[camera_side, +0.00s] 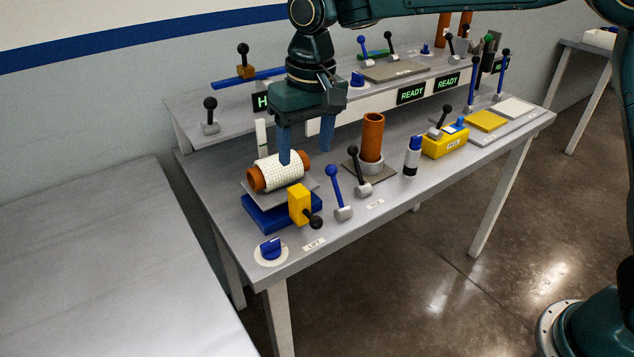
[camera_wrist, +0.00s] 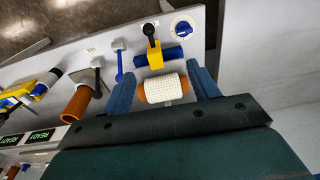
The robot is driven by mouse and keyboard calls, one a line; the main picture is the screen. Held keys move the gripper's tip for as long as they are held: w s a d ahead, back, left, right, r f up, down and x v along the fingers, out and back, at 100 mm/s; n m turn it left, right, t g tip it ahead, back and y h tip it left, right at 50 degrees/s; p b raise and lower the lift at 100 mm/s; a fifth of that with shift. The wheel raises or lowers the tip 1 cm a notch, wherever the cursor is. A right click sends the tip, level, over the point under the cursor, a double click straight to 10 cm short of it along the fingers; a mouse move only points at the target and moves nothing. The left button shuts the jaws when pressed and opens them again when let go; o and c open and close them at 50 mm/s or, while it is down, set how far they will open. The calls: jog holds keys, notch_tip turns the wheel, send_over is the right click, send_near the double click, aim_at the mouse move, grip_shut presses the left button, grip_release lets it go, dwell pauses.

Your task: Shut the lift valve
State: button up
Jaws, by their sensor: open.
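A tag reading LIFT (camera_side: 314,245) is on the bench's front edge. To its left is a blue rotary knob (camera_side: 271,249) on a white disc, also seen in the wrist view (camera_wrist: 184,30). To its right is a blue-handled lever (camera_side: 338,192), leaning back. I cannot tell for certain which one is the lift valve. My gripper (camera_side: 306,156) is open, pointing down over a white-mesh-wrapped orange roll (camera_side: 279,171). In the wrist view the roll (camera_wrist: 163,90) shows between the spread fingers; contact is unclear. The gripper is well behind the knob.
The roll rests on a grey plate above a blue base (camera_side: 268,213), with a yellow block and black-knobbed handle (camera_side: 301,205) in front. Bench surface around the blue knob is clear.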

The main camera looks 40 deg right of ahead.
jog(key=g, duration=0.1)
send_over(270, 242)
notch_tip(270, 242, down, 7)
jog(key=shift+f, duration=0.2)
notch_tip(270, 242, down, 14)
jog(key=shift+r, duration=0.25)
dwell(0.3)
jog(key=c, duration=1)
